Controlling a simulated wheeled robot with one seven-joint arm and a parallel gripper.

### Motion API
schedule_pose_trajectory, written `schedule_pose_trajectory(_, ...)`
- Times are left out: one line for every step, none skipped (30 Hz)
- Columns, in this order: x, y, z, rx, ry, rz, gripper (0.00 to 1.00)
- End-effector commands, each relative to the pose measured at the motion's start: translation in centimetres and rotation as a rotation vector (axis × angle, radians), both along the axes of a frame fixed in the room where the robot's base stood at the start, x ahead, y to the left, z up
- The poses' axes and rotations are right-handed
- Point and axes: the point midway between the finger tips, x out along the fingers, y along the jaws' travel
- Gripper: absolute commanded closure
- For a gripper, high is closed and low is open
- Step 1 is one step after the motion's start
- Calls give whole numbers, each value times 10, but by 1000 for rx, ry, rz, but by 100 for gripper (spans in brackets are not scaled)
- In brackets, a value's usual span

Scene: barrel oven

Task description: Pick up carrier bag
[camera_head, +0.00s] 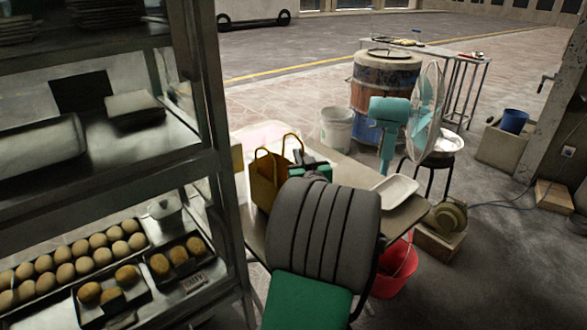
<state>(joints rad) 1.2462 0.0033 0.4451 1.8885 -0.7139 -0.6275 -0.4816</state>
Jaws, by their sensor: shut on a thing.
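The carrier bag (264,180) is yellow with two looped handles. It stands upright at the left end of the table (410,215), beside the metal rack. My gripper (296,158) is at the bag's right side, at the height of its top edge and handles. It is shut on the bag. My dark grey and green arm rises from the bottom of the view and hides the finger contact, the bag's lower right part and much of the table. I cannot tell whether the bag's base touches the table.
A metal rack (222,130) with trays of buns fills the left. A white tray (395,188) lies on the table's right end. A teal fan (390,125), white bucket (337,128) and barrel oven (385,85) stand behind. A red bucket (396,270) is below the table.

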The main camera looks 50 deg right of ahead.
Motion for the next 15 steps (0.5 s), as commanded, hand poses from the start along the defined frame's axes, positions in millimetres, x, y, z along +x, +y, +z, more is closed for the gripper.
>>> schedule_pose_trajectory(0, 0, 7, -3, 0, 1, 100)
schedule_pose_trajectory(0, 0, 11, -3, 0, 1, 100)
schedule_pose_trajectory(0, 0, 17, -4, -2, 1, 100)
schedule_pose_trajectory(0, 0, 24, -5, -2, 1, 100)
schedule_pose_trajectory(0, 0, 30, -5, -2, 1, 100)
schedule_pose_trajectory(-5, 4, 38, -6, -3, -1, 100)
schedule_pose_trajectory(-9, 8, 44, -6, -3, -2, 100)
schedule_pose_trajectory(-15, 12, 53, -8, -3, -3, 100)
schedule_pose_trajectory(-22, 18, 65, -10, -4, -3, 100)
schedule_pose_trajectory(-28, 24, 74, -10, -4, -4, 100)
schedule_pose_trajectory(-33, 28, 83, -10, -2, -4, 100)
schedule_pose_trajectory(-40, 35, 94, -10, -2, -4, 100)
schedule_pose_trajectory(-48, 41, 96, -8, -3, -6, 100)
schedule_pose_trajectory(-56, 48, 98, -6, -1, -7, 100)
schedule_pose_trajectory(-65, 56, 103, -6, -1, -7, 100)
